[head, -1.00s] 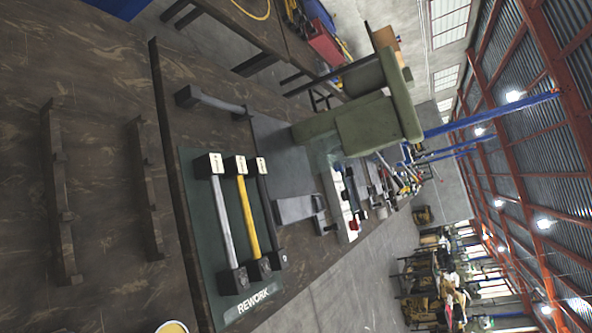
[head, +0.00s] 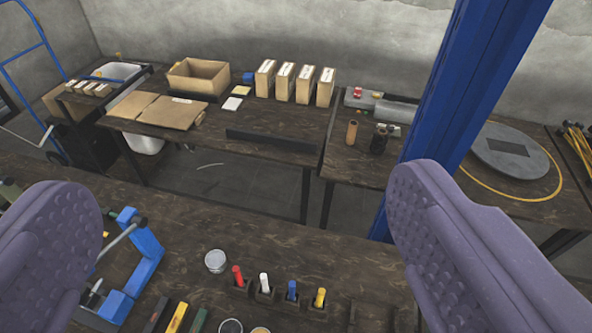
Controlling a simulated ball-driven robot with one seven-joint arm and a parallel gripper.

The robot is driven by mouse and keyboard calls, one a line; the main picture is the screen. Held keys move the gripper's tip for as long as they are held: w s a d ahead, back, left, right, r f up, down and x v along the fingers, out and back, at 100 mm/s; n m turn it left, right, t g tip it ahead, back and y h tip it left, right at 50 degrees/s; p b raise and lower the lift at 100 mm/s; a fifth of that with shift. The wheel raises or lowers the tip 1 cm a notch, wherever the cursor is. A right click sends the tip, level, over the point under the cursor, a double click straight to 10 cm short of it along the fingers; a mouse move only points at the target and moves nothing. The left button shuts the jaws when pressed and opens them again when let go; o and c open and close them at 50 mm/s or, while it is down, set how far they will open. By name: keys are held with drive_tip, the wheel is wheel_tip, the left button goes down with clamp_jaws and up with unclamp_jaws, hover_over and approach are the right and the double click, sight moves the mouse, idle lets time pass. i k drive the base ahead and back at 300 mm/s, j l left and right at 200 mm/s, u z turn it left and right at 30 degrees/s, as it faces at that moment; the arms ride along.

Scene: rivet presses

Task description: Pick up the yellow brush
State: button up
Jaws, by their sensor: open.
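My gripper (head: 245,192) is open and empty, with one purple padded finger at each side of the view. Between and below the fingers, a row of small upright pieces stands in dark holders on the near bench (head: 390,270). The rightmost is yellow (head: 319,298); it may be the yellow brush, but its small size leaves this unclear. Blue (head: 292,290), white (head: 264,283) and red (head: 238,276) pieces stand to its left. A flat yellow-topped bar (head: 176,317) lies further left, cut by the bottom edge. My fingers touch none of these.
A blue post (head: 462,100) rises right of centre, beside the right finger. A blue clamp-like press (head: 140,262) stands by the left finger. A round tin (head: 215,261) sits on the near bench. The back bench holds an open carton (head: 198,78) and upright boxes (head: 305,84).

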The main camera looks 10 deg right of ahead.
sight(318, 305)
drive_tip(key=k+l+z, duration=0.15)
drive_tip(key=k+l, duration=0.15)
drive_tip(key=k, duration=0.2)
drive_tip(key=z, duration=1.3)
drive_tip(key=k+l+u, duration=0.15)
drive_tip(key=l, duration=0.15)
drive_tip(key=k+l+u, duration=0.15)
drive_tip(key=k+l, duration=0.05)
drive_tip(key=l, duration=0.1)
